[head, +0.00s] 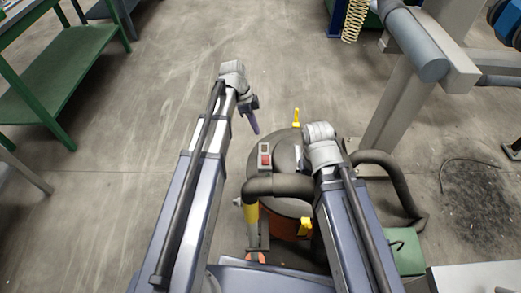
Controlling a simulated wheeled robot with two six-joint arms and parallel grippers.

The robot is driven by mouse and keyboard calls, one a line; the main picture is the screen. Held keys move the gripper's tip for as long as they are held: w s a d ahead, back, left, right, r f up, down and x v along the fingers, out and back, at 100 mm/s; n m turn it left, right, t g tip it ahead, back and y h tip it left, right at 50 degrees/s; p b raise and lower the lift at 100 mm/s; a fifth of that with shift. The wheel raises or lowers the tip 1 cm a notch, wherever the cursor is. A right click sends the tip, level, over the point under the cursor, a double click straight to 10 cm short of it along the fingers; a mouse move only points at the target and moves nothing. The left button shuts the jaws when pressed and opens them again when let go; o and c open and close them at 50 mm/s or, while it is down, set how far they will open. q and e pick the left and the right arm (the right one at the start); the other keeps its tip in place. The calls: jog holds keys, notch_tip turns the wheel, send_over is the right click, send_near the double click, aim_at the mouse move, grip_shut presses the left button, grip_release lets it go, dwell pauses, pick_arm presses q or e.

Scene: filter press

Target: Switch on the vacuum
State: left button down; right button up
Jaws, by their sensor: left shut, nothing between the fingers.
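The vacuum (287,209) is a round drum with a dark lid and an orange body, standing low between my two arms. A small grey switch box with a red switch (265,160) sits on the left part of its lid. My left gripper (254,126) is shut and empty, above and a little left of the switch in the picture, apart from it. My right arm reaches over the right side of the vacuum and covers part of the lid. Its gripper fingers are hidden behind the arm's end. I cannot tell the switch's position.
A thick dark hose (395,185) curves from the vacuum to the right. Yellow clips (296,118) stand at its rim. A grey metal frame (388,118) rises at the right, near dark debris (475,205). A green bench (45,95) stands at the left. The floor between is clear.

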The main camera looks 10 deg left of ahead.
pick_arm(q)
jog(key=shift+f, duration=0.15)
pick_arm(e)
jog(key=shift+f, duration=0.15)
pick_arm(q)
jog(key=b, duration=1.2)
send_near(266, 162)
jog(key=x, duration=0.5)
jog(key=shift+w+d+f, duration=0.1)
jog(key=shift+w, duration=0.15)
pick_arm(e)
notch_tip(266, 162, down, 12)
jog(key=shift+d, duration=0.1)
pick_arm(q)
jog(key=shift+s+f+b, duration=0.25)
jog(key=shift+f+b, duration=0.25)
jog(key=shift+b, duration=0.2)
pick_arm(e)
jog(key=shift+f, duration=0.55)
jog(key=shift+r, duration=0.1)
